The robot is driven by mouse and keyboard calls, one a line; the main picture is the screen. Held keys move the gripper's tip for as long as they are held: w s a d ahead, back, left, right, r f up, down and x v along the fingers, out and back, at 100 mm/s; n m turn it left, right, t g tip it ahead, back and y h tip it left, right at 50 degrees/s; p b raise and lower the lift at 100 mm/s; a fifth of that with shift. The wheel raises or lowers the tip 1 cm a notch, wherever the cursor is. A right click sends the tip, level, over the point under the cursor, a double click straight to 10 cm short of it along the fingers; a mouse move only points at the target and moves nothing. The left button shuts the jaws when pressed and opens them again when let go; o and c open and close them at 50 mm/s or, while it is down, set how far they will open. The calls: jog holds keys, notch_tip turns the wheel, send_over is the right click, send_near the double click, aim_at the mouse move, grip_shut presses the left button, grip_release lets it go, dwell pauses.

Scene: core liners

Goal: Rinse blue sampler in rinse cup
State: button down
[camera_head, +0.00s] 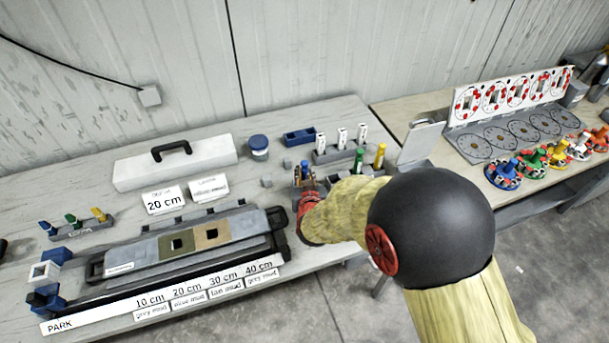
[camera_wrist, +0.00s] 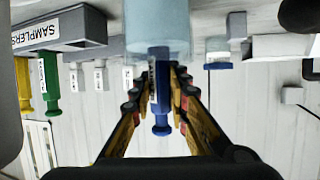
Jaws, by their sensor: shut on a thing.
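My gripper (camera_head: 304,180) is at the back middle of the table, with its fingers pointing away from the wrist camera in the wrist view (camera_wrist: 161,80). It is shut on the blue sampler (camera_wrist: 162,112), whose round knob shows at the lower end in that picture. The sampler also shows between the fingers in the head view (camera_head: 304,166). A pale blue cup (camera_wrist: 157,22) fills the top middle of the wrist view. The sampler's other end meets the cup's rim; how far inside it is, I cannot tell. The cup is not clearly visible in the head view.
A grey rack holds green (camera_head: 359,160) and yellow (camera_head: 380,156) samplers right of my gripper. Several white-labelled tubes (camera_head: 342,138) stand behind. A blue-lidded jar (camera_head: 258,147) and a white case (camera_head: 175,166) are to the left. The core tray (camera_head: 140,256) lies in front left.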

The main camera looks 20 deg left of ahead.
jog(key=shift+r, duration=0.6)
jog(key=shift+f, duration=0.15)
jog(key=shift+f+b, duration=0.4)
jog(key=shift+f, duration=0.2)
jog(key=shift+r, duration=0.2)
jog(key=shift+r+p, duration=0.45)
jog(key=shift+r, duration=0.15)
jog(key=shift+f, duration=0.15)
